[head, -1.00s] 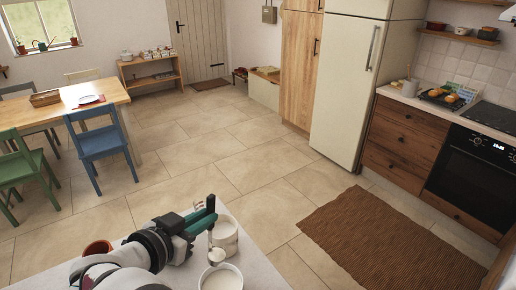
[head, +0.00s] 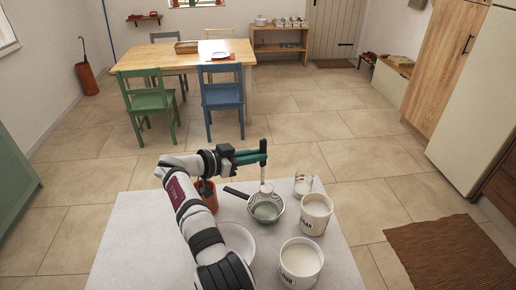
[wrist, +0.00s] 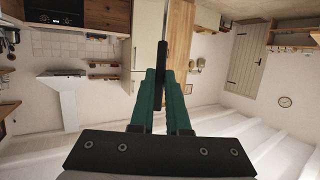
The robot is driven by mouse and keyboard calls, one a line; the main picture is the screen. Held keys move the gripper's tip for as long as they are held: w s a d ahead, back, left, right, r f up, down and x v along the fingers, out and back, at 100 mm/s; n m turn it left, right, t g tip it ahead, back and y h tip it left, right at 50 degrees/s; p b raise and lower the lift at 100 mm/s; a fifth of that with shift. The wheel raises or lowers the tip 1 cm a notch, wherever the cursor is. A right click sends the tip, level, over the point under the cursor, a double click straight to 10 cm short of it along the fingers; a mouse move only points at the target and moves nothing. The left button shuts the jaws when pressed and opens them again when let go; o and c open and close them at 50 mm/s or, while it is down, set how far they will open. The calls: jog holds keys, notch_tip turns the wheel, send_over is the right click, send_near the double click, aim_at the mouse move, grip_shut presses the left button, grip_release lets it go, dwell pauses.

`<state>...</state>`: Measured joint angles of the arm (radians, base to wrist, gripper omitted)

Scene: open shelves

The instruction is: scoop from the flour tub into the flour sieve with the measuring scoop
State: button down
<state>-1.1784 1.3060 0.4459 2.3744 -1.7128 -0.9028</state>
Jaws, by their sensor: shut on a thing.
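My gripper (head: 263,151) has green fingers and is shut on the upright handle of the measuring scoop (head: 266,187). The scoop's small pale cup hangs over the sieve's far side; I cannot tell what is in it. The flour sieve (head: 265,213) is a metal bowl with a dark handle pointing left. Two cream tubs with pale contents stand to its right: a near one (head: 300,262), whose partly seen label seems to end in "UR", and a farther one (head: 316,212). In the wrist view the fingers grip a dark handle (wrist: 161,75).
A clear glass (head: 303,186) stands behind the farther tub. A terracotta pot (head: 208,196) is left of the sieve, beside my arm. A white plate (head: 240,240) lies partly behind my arm. The pale worktop (head: 135,240) is bare at the left.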

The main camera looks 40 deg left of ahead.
jog(key=d+f+m+y, duration=0.4)
jog(key=d+m, duration=0.1)
jog(key=d, duration=0.2)
jog(key=d+f+m+y, duration=0.3)
jog(key=d+m, duration=0.2)
jog(key=d, duration=0.3)
jog(key=shift+d+f+m+y, duration=0.25)
jog(key=shift+f+m+y, duration=0.05)
jog(key=shift+f+y, duration=0.1)
jog(key=shift+r, duration=0.1)
